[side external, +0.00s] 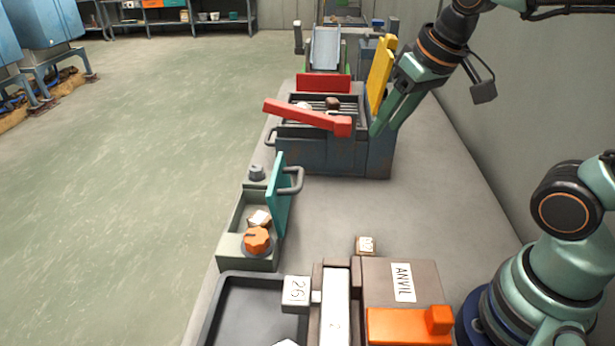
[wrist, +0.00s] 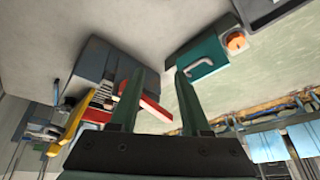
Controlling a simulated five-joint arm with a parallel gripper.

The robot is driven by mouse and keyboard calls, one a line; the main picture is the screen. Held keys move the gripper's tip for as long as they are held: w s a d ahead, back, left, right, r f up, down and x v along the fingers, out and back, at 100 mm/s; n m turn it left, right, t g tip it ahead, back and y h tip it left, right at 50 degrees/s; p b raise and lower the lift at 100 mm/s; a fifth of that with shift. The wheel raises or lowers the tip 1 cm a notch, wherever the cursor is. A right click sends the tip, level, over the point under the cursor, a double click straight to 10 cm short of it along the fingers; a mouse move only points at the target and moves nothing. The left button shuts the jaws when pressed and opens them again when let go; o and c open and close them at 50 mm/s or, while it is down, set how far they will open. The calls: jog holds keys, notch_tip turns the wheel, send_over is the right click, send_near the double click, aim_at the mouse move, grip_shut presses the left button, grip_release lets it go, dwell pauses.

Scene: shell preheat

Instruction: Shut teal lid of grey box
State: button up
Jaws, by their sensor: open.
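The grey box (side external: 232,222) stands at the left edge of the bench with its top open. Its teal lid (side external: 281,202) stands upright along the box's right side, with a grey handle (side external: 293,181) sticking out from it. A small block with a pale label (side external: 259,218) is inside the box, and an orange knob (side external: 257,240) is at its near end. The teal lid also shows in the wrist view (wrist: 203,57), ahead of the fingers. My gripper (side external: 383,130) is open and empty, beside a dark blue-grey machine and well away from the lid. Its spread fingers show in the wrist view (wrist: 159,83).
The blue-grey machine (side external: 335,155) with a red bar (side external: 305,117) and a yellow upright panel (side external: 381,73) stands behind the box. An anvil block (side external: 385,280), an orange part (side external: 395,325) and a black tray (side external: 245,310) are in front. The bench right of the lid is clear.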

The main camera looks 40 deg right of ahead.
jog(key=w+a+r+m+g, duration=0.2)
jog(key=w+a+m, duration=0.2)
jog(key=w, duration=0.3)
jog(key=m+g, duration=0.3)
jog(key=m, duration=0.1)
send_near(300, 176)
jog(key=shift+t, duration=0.3)
notch_tip(300, 176, down, 8)
jog(key=shift+s+a+f, duration=0.1)
jog(key=shift+s, duration=0.1)
grip_shut()
dwell(0.9)
